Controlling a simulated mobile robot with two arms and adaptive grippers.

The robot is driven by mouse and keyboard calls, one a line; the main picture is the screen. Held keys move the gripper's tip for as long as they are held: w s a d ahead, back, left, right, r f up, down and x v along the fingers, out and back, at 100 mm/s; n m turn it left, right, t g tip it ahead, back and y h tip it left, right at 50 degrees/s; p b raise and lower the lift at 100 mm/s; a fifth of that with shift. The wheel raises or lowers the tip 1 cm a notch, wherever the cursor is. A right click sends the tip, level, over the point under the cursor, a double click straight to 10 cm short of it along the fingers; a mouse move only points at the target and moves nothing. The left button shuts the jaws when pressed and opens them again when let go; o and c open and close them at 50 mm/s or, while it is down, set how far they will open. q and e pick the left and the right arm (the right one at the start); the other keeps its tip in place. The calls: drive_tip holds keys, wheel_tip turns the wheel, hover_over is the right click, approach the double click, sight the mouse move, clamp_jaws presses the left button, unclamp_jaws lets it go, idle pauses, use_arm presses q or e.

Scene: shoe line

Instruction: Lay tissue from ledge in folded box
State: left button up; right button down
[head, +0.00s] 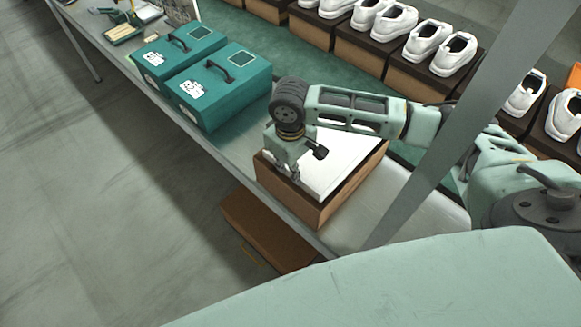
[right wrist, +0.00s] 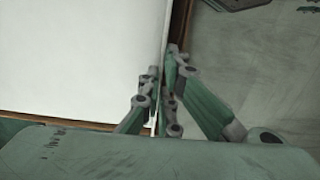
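An open brown box (head: 335,205) stands on the workbench at the centre of the head view. White tissue (head: 345,165) lies across its opening; the tissue also fills the left of the right wrist view (right wrist: 75,50). My right gripper (head: 289,174) points down at the box's left rim, at the edge of the tissue. In the right wrist view its fingers (right wrist: 163,82) are close together with a thin white edge between them, so it looks shut on the tissue. The fingertips are partly hidden in the head view. My left gripper is not in view.
Two teal boxes with handles (head: 220,98) stand left of the brown box. A white, smooth item (head: 425,208) lies right of it. White shoes on brown boxes (head: 365,45) line the back. A brown box (head: 265,230) sits below the bench edge. The floor at left is clear.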

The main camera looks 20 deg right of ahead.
drive_tip(key=shift+f+b, duration=1.9)
drive_tip(key=shift+f, duration=3.55)
drive_tip(key=shift+f+b, duration=0.3)
drive_tip(key=shift+f, duration=0.65)
drive_tip(key=c, duration=1.9)
unclamp_jaws()
drive_tip(key=shift+o, duration=0.2)
wheel_tip(320, 180, up, 12)
drive_tip(key=shift+w, duration=0.1)
